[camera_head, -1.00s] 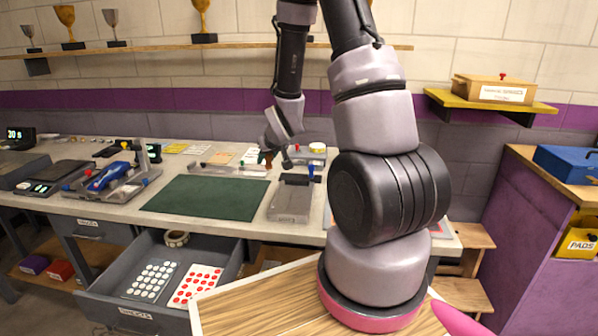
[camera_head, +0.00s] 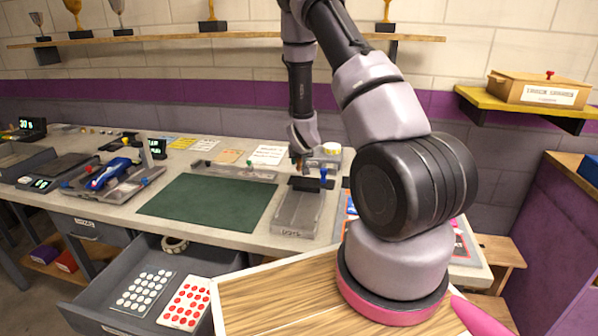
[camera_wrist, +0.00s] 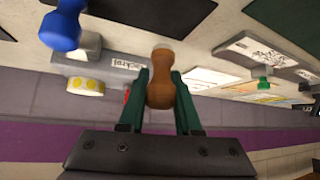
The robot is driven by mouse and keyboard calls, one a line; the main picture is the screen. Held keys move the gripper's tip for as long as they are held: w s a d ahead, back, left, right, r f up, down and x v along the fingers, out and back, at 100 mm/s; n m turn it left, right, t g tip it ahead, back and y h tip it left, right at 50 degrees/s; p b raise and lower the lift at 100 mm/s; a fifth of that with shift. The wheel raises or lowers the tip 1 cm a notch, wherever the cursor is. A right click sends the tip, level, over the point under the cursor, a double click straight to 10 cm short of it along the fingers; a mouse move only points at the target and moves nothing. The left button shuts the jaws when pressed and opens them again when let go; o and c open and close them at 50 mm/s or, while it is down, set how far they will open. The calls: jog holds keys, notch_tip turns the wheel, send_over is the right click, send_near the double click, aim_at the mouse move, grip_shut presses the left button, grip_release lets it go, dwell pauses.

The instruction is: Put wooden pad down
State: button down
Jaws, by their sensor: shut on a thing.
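The wooden pad shows as a rounded brown wooden knob (camera_wrist: 160,78) between the two green fingers of my gripper (camera_wrist: 158,95) in the wrist view. My gripper is shut on it. The rest of the pad is hidden or not clear. In the head view my gripper (camera_head: 298,160) hangs over the back part of the workbench (camera_head: 232,240), just behind a grey block-shaped fixture (camera_head: 298,212) with a blue knob (camera_head: 323,176). I cannot tell whether the pad touches anything.
A green mat (camera_head: 208,208) lies bare left of the fixture. A white roll (camera_head: 331,148) and paper cards (camera_head: 268,155) lie behind. A blue slot-car-like item (camera_head: 108,175) sits at left. An open drawer (camera_head: 150,290) with red and white dots juts out below.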

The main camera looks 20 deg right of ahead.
aim_at(299, 178)
jog(key=shift+f, duration=1.85)
jog(key=shift+f, duration=0.1)
jog(key=c, duration=0.6)
grip_release()
